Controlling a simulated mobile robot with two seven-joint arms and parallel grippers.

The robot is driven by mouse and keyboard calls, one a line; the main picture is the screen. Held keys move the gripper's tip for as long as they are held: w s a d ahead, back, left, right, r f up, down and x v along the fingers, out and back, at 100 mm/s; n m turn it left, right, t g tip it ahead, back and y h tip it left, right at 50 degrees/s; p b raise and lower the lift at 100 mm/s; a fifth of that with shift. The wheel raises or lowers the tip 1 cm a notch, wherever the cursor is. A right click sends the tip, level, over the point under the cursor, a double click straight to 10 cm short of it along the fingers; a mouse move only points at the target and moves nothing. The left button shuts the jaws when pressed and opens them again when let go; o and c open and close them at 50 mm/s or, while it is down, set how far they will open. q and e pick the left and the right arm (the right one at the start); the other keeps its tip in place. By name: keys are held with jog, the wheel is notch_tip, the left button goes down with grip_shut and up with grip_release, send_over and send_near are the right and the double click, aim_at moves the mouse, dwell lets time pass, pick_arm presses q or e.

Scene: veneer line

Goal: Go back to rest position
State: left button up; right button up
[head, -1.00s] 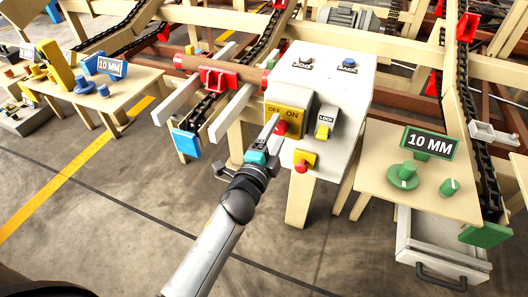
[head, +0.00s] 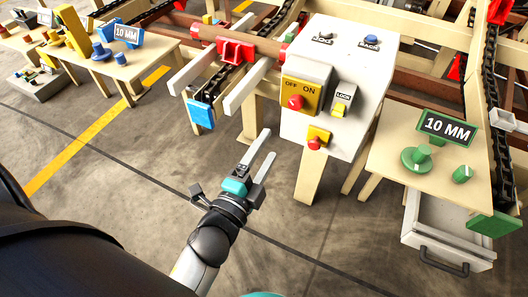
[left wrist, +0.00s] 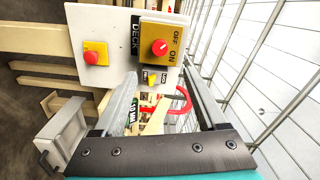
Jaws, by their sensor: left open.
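My left gripper (head: 271,143) is open and empty in the head view. It hangs over bare floor, in front of and left of the white control box (head: 345,70), apart from it. In the left wrist view its two fingers (left wrist: 158,75) stand apart with nothing held between them. The control box face also shows there (left wrist: 95,30), with the yellow OFF/ON switch plate (left wrist: 172,42) beyond the fingertips. In the head view the switch's red knob (head: 296,102) is on the yellow plate (head: 318,92). My right gripper is not in view.
A table with green parts (head: 422,157) and an open drawer (head: 450,225) stands right. A table with blue and yellow parts (head: 130,68) stands left. Conveyor rails with a blue end plate (head: 200,113) lie behind the gripper. Grey floor (head: 110,150) is clear.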

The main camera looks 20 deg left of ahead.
pick_arm(q)
jog(key=shift+s, duration=0.25)
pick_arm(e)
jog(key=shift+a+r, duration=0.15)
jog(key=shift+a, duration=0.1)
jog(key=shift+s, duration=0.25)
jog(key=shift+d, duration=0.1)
